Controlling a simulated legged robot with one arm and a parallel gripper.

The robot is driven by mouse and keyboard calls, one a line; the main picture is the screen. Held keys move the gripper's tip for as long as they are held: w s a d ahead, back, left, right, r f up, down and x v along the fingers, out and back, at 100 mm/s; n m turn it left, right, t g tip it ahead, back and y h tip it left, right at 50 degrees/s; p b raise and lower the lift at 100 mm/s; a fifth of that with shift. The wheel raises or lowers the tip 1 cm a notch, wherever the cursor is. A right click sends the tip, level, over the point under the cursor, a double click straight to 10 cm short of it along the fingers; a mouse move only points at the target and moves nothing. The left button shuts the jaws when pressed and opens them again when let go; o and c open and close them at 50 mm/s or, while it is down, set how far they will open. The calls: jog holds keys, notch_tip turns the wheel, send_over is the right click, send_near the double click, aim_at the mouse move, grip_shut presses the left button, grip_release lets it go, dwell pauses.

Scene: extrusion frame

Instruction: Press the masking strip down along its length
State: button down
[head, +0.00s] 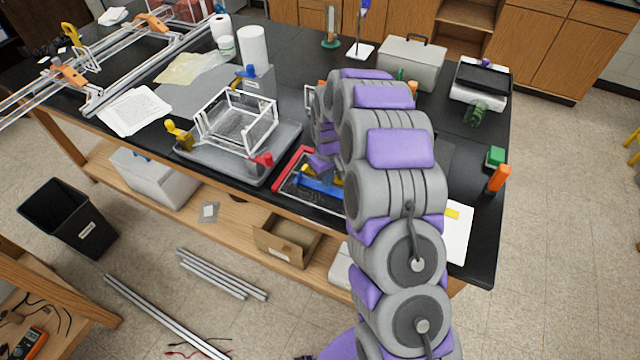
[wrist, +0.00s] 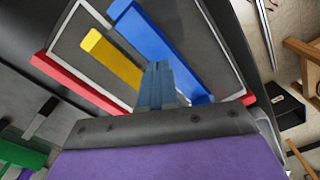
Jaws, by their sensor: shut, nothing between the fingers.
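A blue strip (wrist: 160,45), which looks like the masking strip, lies slantwise across a dark panel (wrist: 75,48) with a white border line in the wrist view. In the head view the blue strip (head: 318,184) lies near the table's front edge, partly hidden by my arm. A shorter yellow piece (wrist: 112,58) lies beside it. My gripper (wrist: 158,70) is shut and empty, its fingers together over the strip's lower part. Whether the fingertips touch the strip cannot be told. The strip's lower part is partly hidden behind the fingers.
A red edge (wrist: 75,84) runs along the panel. In the head view a grey tray (head: 205,165) with a white open frame (head: 236,122) stands to the left. A yellow clamp (head: 178,134) and a red clamp (head: 262,160) sit by it. The table's front edge is close.

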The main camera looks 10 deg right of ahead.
jog(key=shift+a+f, duration=0.1)
jog(key=shift+a, duration=0.6)
jog(key=shift+d+f, duration=0.4)
jog(key=shift+d, duration=0.1)
jog(key=shift+f, duration=0.15)
jog(key=shift+a+f, duration=0.1)
jog(key=shift+a, duration=0.3)
jog(key=shift+d, duration=0.25)
jog(key=shift+f, duration=0.15)
